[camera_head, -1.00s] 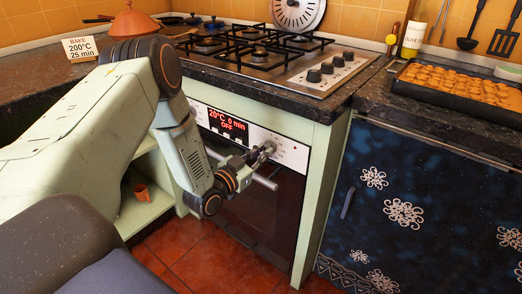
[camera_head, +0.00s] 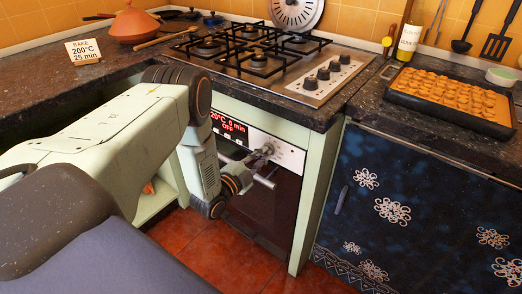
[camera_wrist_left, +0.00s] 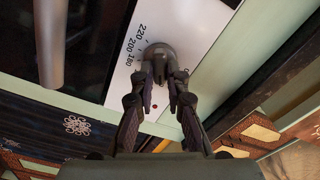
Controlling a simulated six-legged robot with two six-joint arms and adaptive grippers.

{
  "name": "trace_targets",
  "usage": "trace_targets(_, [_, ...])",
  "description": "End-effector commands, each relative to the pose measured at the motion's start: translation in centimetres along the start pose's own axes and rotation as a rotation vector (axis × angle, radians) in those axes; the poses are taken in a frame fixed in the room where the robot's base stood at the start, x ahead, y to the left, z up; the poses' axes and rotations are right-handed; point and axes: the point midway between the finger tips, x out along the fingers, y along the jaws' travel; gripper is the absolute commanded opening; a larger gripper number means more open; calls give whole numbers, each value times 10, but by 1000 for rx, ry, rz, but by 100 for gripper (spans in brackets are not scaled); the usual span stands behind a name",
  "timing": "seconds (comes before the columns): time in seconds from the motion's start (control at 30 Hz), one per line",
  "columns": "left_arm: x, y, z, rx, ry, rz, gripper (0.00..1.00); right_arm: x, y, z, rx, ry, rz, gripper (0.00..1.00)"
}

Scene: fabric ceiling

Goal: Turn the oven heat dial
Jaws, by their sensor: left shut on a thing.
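The oven (camera_head: 262,200) stands under the hob, with a white control panel (camera_head: 290,155). Its red display (camera_head: 228,124) reads 20°C, 0 min, OFF. My left gripper (camera_head: 266,151) is at the panel, over the heat dial. In the left wrist view the heat dial (camera_wrist_left: 158,56) is a grey knob beside printed numbers from 180 to 220. The fingers of my left gripper (camera_wrist_left: 161,80) are shut on the knob, one on each side. In the head view the gripper mostly hides the dial. My right gripper is not in view.
A card (camera_head: 83,50) on the counter reads BAKE 200°C 25 min. The oven's bar handle (camera_head: 262,180) runs just below my gripper. The gas hob (camera_head: 270,60) and its knobs (camera_head: 323,75) are above. A tray of baked pieces (camera_head: 450,98) is at right.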

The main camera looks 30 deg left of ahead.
Motion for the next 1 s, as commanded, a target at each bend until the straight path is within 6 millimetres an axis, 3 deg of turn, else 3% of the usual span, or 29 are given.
trace_targets(1.0, [0,2,2,964,-1,1,0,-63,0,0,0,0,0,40])
